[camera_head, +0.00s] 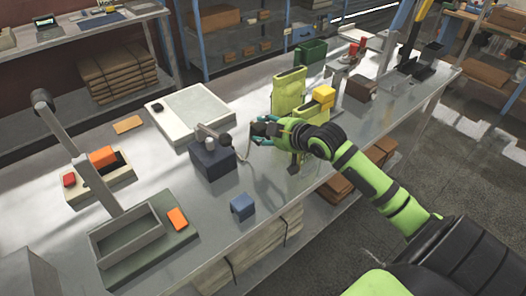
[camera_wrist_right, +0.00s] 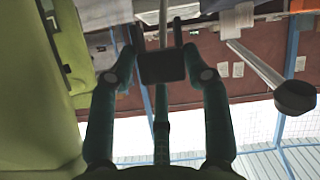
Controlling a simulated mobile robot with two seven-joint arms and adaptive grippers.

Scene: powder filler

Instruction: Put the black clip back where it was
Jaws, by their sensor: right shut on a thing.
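My right gripper (camera_head: 264,131) reaches in from the right over the middle of the workbench, beside the lime-green containers. In the right wrist view its teal fingers (camera_wrist_right: 163,68) are closed around a dark block with two prongs, which looks like the black clip (camera_wrist_right: 162,67). The clip is held clear of any surface in that view. In the head view the clip is small and hard to tell from the dark fingertips. A dark blue-grey block (camera_head: 212,164) with a grey arm on top stands just left of the gripper. My left gripper is not in view.
A white flat device (camera_head: 196,107) lies behind the block. A small blue piece (camera_head: 242,206) sits near the front edge. A grey tray (camera_head: 127,235) is at front left.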

